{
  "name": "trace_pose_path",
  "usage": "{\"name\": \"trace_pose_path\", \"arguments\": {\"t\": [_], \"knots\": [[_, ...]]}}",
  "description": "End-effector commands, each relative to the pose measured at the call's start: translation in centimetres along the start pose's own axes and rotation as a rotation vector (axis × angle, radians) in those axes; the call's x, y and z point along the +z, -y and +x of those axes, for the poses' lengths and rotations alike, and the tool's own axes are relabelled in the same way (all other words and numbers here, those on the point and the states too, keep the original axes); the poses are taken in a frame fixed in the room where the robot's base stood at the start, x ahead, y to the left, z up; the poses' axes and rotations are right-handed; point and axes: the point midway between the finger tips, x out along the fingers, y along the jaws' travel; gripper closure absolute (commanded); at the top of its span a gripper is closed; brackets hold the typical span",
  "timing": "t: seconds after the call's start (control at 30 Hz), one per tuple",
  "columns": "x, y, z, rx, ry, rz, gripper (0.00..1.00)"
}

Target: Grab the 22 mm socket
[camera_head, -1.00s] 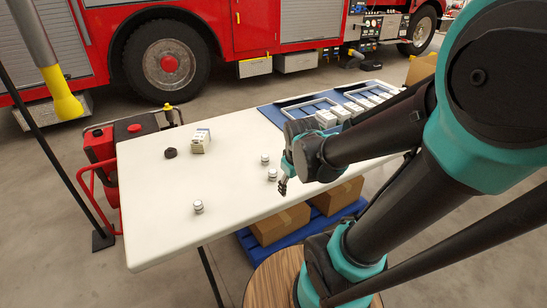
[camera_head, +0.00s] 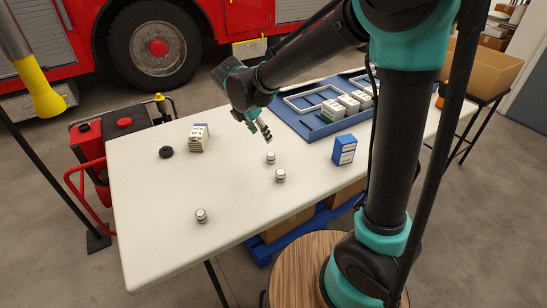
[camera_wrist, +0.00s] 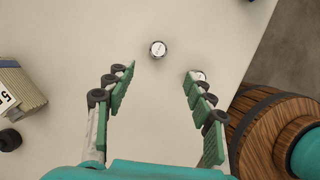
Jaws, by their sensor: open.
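Three small silvery sockets stand apart on the white table: a back one (camera_head: 270,157), one just in front of it (camera_head: 280,176) and a front-left one (camera_head: 201,215). Their size marks are too small to read, so I cannot tell which is 22 mm. My gripper (camera_head: 262,132) is open and empty, above the table just behind the back socket. In the wrist view, one socket (camera_wrist: 158,49) shows beyond the fingertips, between the open fingers (camera_wrist: 159,70). Another socket (camera_wrist: 197,75) is partly hidden behind the right finger.
The white table (camera_head: 150,235) has clear room at front left. A small light box (camera_head: 198,138) and a black ring (camera_head: 166,152) stand at back left. A blue box (camera_head: 344,150) stands right of the sockets. A blue tray (camera_head: 310,133) with several pale boxes lies behind.

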Motion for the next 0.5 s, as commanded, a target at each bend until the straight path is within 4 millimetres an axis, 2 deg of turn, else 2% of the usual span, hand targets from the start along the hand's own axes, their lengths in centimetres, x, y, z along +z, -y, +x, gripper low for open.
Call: {"name": "trace_pose_path", "arguments": {"t": [0.03,0.3,0.5], "knots": [[0.0,-0.1,1.1,0.0,0.0,0.002,0.46],[0.0,-0.1,6.5,0.001,-0.001,0.003,0.46],[0.0,0.0,9.0,0.0,-0.001,0.004,0.46]]}}
